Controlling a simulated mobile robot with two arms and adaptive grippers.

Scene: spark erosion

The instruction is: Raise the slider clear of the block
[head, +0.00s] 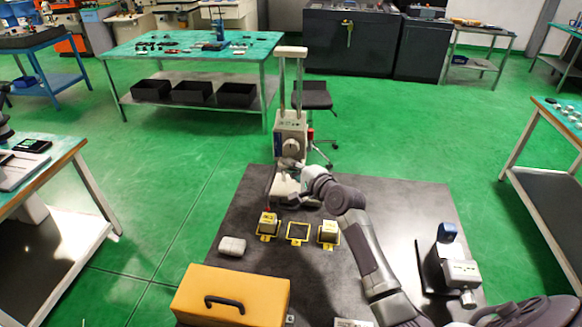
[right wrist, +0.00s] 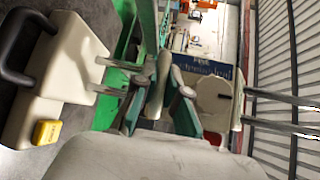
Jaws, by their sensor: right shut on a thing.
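The slider (head: 291,135) is a pale grey housing with a round dial, on two upright rods above a pale base (head: 284,187). In the right wrist view the slider (right wrist: 214,92) lies right of the fingers, the base (right wrist: 60,75) at left, and bare rods show between them. My right gripper (head: 290,164) is just below the slider's dial. In the wrist view my right gripper (right wrist: 164,90) is shut on a grey part of the slider, partly hidden by the fingers. A block under the slider cannot be made out. My left gripper is out of view.
On the dark table (head: 240,205) stand two small blocks (head: 268,222) (head: 328,231) on yellow-edged pads, with an empty pad (head: 297,232) between them. A white piece (head: 232,246), an orange case (head: 230,295) and a grey device (head: 455,268) stand nearer me.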

